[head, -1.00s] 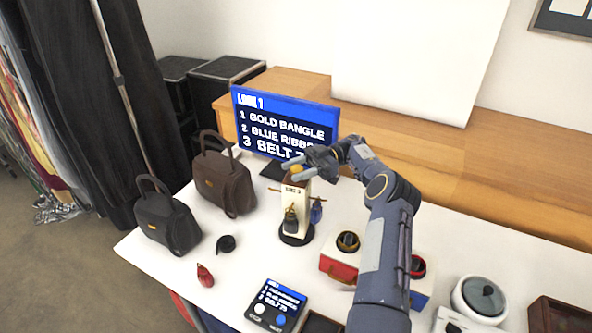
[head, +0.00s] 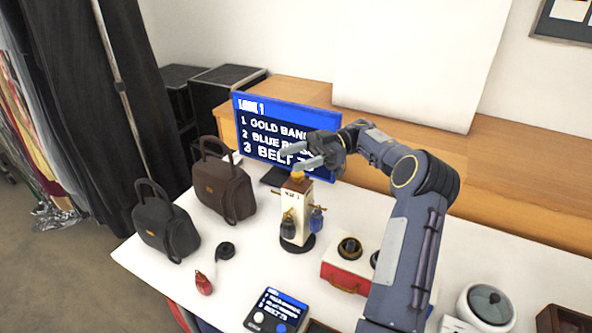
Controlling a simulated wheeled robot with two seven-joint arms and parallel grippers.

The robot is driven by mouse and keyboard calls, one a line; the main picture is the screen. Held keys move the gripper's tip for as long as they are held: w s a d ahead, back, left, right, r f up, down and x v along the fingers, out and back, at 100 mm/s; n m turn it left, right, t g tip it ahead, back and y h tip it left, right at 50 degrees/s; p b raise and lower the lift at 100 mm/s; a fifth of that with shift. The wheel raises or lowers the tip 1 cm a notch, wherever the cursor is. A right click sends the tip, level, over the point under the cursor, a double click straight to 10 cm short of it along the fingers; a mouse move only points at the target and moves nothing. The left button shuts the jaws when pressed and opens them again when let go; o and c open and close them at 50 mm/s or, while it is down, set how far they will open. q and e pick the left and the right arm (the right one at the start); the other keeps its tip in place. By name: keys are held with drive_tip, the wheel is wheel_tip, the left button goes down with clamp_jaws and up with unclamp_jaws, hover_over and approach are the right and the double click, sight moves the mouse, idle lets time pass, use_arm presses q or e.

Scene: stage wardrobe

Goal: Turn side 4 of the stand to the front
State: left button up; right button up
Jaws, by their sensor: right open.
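The stand (head: 296,205) is a pale upright post on a round dark base, with a brown top and a small gold knob (head: 298,175). Its visible faces carry pegs. A dark pouch (head: 288,225) hangs at the front and a blue one (head: 317,221) at the right. Small lettering high on the front face is too blurred to read surely. My right gripper (head: 290,158) is open and empty, its fingers pointing left just above the knob and apart from it. The stand's far faces are hidden. My left gripper is out of view.
A black bag (head: 164,226) and a brown bag (head: 225,187) stand left. A screen (head: 262,107) is behind the stand. A red case (head: 343,280), a tablet (head: 266,318) and a lidded pot (head: 485,307) stand in front and right. A black coil (head: 225,249) and a red item (head: 204,283) lie front left.

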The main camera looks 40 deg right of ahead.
drive_tip(key=s+a+r+b, duration=0.1)
drive_tip(key=s+a+r, duration=0.3)
drive_tip(key=s, duration=0.3)
drive_tip(key=shift+a+b, duration=0.4)
drive_tip(key=shift+a, duration=0.4)
drive_tip(key=shift+w, duration=0.1)
